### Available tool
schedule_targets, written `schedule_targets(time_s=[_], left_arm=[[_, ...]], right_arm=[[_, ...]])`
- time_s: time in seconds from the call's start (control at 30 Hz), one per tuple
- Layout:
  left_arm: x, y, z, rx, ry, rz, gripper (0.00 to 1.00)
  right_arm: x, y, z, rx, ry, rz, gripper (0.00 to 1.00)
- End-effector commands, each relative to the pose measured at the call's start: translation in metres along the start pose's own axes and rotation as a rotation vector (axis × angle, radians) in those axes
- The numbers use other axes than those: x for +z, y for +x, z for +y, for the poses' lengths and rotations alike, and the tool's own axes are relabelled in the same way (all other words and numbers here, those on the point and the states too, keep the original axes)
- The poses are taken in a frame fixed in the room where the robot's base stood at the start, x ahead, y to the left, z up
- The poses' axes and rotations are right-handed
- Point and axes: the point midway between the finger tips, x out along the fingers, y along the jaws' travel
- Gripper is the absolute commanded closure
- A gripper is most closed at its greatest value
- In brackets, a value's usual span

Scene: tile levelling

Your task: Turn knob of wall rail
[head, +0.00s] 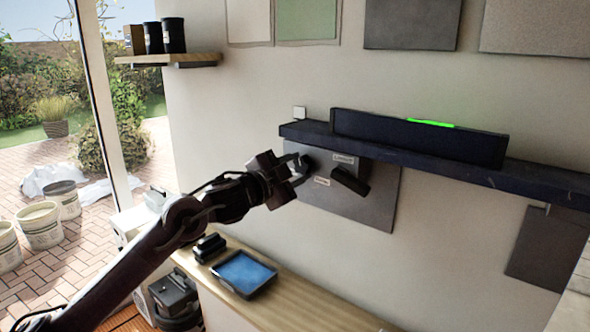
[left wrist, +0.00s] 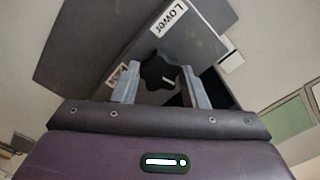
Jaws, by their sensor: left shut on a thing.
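The wall rail (head: 430,165) is a long dark blue ledge running across the wall. Below its left end is a grey panel (head: 375,210) with a black lobed knob (head: 308,161), a "Lower" label (head: 343,160), a second small label (head: 322,182) and a black block-like part (head: 350,182). My left gripper (head: 301,170) is at the knob. In the left wrist view the knob (left wrist: 157,70), with a white mark, sits between the two grey fingers of my left gripper (left wrist: 160,88), which is shut on it. My right gripper is in neither view.
A dark bar with a bright green strip (head: 432,124) stands on the rail. Below is a wooden counter (head: 310,308) with a blue-topped tray (head: 243,272). A small shelf (head: 170,60) with dark canisters is at upper left. Buckets (head: 40,225) stand outside the glass.

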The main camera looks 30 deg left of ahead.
Motion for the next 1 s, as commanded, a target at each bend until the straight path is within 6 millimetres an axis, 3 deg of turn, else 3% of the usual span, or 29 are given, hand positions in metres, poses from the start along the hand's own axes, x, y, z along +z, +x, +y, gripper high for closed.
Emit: schedule_targets(time_s=[0.4, 0.73, 0.77, 0.9, 1.0], left_arm=[[-0.002, 0.000, 0.000, 0.002, -0.389, -0.001, 0.83], [0.000, 0.000, 0.001, 0.000, -0.412, -0.001, 0.83], [0.000, 0.000, 0.001, 0.000, -0.412, -0.001, 0.59], [0.000, 0.000, 0.001, 0.000, -0.411, -0.001, 0.41], [0.000, 0.000, 0.001, 0.000, -0.411, -0.001, 0.39]], right_arm=[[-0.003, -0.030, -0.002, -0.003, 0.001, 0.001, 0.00], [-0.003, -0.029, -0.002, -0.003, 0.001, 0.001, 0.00], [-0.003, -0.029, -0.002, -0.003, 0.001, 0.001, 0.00], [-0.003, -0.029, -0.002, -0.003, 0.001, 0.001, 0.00], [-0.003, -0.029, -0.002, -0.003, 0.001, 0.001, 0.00]])
